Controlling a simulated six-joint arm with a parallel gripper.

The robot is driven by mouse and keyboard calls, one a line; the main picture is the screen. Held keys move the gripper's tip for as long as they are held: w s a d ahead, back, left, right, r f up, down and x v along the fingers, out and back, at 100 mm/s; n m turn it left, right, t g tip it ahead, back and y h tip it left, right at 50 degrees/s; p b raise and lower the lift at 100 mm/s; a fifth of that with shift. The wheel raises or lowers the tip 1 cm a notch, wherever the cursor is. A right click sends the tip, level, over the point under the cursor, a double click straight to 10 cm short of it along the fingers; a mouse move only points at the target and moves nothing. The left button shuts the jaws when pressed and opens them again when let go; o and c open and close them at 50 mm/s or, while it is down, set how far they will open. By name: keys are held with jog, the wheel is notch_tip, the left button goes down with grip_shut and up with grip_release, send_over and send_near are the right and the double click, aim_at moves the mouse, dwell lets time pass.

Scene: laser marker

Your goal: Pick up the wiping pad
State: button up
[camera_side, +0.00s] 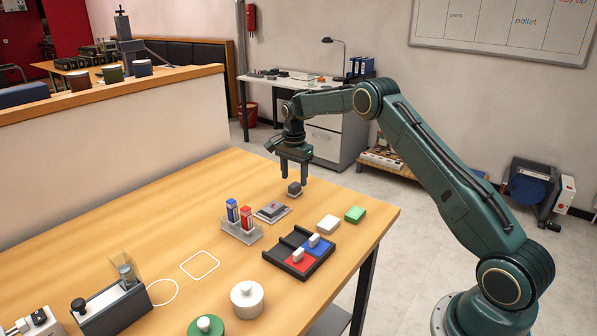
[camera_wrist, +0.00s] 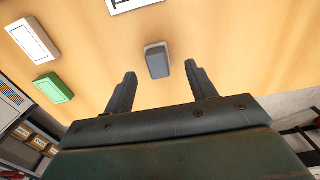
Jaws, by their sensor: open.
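A small dark grey block on a pale base, which looks like the wiping pad (camera_side: 294,188), lies on the wooden table towards its far edge. In the wrist view the pad (camera_wrist: 158,63) lies between the lines of the two fingers, near their tips. My gripper (camera_side: 294,177) points down just above the pad, with its fingers apart on either side. In the wrist view my gripper (camera_wrist: 160,72) is open and nothing is held. The side view does not clearly show how far down the fingers reach beside the pad.
A white block (camera_side: 328,224) and a green block (camera_side: 355,214) lie to the right. A black divided tray (camera_side: 285,262) is nearer the front. Table around the pad is clear.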

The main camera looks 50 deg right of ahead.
aim_at(295, 184)
jog(key=shift+s+f, duration=0.15)
jog(key=shift+f, duration=1.95)
jog(key=c, duration=1.1)
